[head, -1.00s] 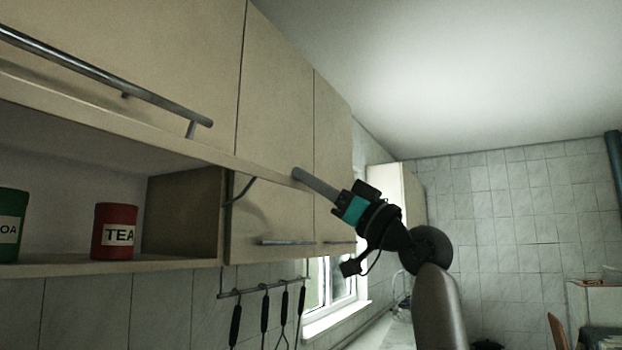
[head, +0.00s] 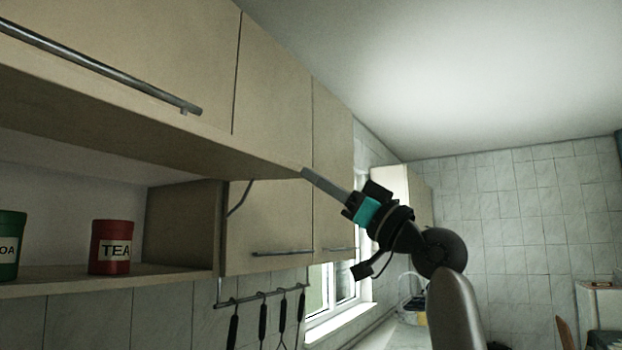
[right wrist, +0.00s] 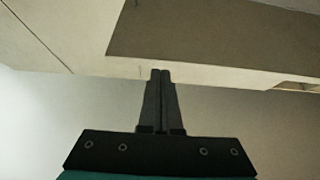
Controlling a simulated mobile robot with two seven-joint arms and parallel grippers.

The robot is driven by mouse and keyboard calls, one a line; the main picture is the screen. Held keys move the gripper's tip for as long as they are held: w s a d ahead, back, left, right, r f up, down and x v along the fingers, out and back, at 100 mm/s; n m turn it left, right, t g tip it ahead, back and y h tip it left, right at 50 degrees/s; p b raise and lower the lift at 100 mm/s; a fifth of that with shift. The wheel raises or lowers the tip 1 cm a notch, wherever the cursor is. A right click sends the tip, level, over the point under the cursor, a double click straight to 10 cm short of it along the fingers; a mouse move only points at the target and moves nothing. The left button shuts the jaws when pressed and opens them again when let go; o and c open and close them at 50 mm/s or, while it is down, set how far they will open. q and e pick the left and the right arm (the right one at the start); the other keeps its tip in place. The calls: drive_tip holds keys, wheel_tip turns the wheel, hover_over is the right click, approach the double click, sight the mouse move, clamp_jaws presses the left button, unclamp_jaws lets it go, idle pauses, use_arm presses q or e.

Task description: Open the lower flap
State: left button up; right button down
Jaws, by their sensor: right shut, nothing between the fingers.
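The lower flap (head: 130,125) is swung up above the open niche, and its tan inner side faces down toward me. In the right wrist view the shut fingers (right wrist: 160,72) point at a pale edge below a brown panel. My left gripper is not in view.
A red TEA tin (head: 110,255) and a green tin (head: 10,258) stand on the niche shelf (head: 100,281). A cabinet door with a handle (head: 283,253) is right of the niche. Utensils hang from a rail (head: 260,298) below. The space right of my arm is clear.

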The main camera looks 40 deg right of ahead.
drive_tip(key=f+b+v, duration=0.1)
drive_tip(key=b+v, duration=0.2)
drive_tip(key=v, duration=0.4)
drive_tip(key=shift+w+a, duration=0.2)
drive_tip(key=shift+w, duration=0.1)
